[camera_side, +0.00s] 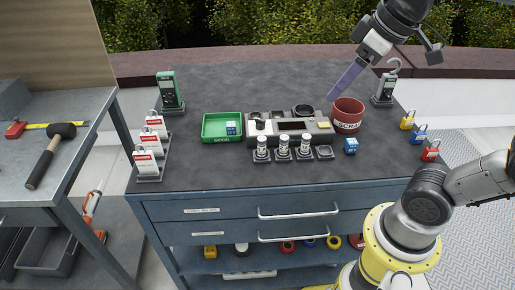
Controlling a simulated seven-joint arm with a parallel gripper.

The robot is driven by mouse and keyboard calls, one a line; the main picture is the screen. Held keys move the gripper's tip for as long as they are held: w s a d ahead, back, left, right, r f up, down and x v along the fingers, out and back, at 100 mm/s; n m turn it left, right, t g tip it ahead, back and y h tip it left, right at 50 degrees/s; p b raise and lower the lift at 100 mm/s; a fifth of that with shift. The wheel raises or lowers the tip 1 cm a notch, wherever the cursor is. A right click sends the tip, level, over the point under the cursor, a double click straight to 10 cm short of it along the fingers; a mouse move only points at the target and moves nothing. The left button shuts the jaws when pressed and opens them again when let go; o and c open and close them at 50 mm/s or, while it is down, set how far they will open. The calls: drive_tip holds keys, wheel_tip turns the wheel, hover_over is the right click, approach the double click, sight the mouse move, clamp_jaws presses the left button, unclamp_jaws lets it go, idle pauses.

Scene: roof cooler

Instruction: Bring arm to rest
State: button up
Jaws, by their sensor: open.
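My gripper (333,95) hangs above the back right of the dark worktop (240,90), with its purple fingers pointing down and to the left. It is open, and I see nothing held in it. Its fingertips are near the red SCRAP bin (348,115), above and left of its rim in the picture; the height gap is hard to judge. From this side the two fingers overlap.
A green GOOD tray (222,139) holds a small blue block (231,128). A grey device (290,126) stands mid-table, with several small cylinders in front. A blue cube (351,145) lies near the bin. Padlocks (420,132) line the right edge; tagged locks (146,162) stand left.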

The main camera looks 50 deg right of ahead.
drive_tip(key=s+f+m, duration=0.1)
drive_tip(key=s+f, duration=0.5)
drive_tip(key=f, duration=0.2)
drive_tip(key=shift+a+m+t, duration=0.15)
drive_tip(key=shift+m+t, duration=0.15)
drive_tip(key=shift+m, duration=0.1)
